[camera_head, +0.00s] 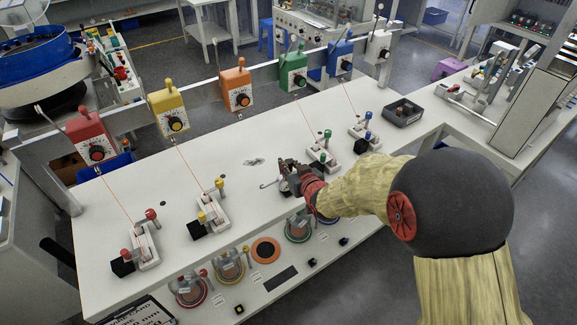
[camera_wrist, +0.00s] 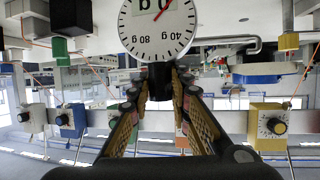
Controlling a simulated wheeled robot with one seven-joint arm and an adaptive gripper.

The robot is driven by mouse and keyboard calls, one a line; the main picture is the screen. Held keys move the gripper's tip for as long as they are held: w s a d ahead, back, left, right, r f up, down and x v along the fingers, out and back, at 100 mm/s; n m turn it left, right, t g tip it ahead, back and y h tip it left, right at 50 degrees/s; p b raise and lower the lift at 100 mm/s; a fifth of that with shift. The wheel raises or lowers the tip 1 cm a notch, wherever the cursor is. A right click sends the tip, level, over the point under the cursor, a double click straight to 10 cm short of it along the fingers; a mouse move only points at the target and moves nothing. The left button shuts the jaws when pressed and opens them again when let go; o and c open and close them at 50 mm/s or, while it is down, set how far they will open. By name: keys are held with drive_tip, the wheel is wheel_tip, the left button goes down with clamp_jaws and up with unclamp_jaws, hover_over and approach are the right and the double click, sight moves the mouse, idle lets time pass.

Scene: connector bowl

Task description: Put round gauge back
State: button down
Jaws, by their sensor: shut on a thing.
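The round gauge (camera_wrist: 158,25) has a white dial with black gram marks and a red needle. In the wrist view it sits at the top, upside down, its dark stem between my fingertips. My gripper (camera_wrist: 160,80) is shut on that stem. In the head view my gripper (camera_head: 288,172) is over the middle of the white table, and the dial is hidden there. A thin metal hook (camera_head: 268,184) sticks out to the left of my gripper. I cannot tell whether the gauge touches the table.
Red (camera_head: 91,135), yellow (camera_head: 170,108), orange (camera_head: 236,86), green (camera_head: 293,70) and blue (camera_head: 340,55) dial boxes line the back rail. Threads run to clamp fixtures (camera_head: 212,212) on the table. A dark tray (camera_head: 403,112) stands back right. Small metal pieces (camera_head: 253,161) lie mid-table.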

drive_tip(key=shift+f, duration=0.2)
drive_tip(key=c, duration=1.8)
unclamp_jaws()
drive_tip(key=shift+o, duration=0.8)
drive_tip(key=shift+r, duration=0.15)
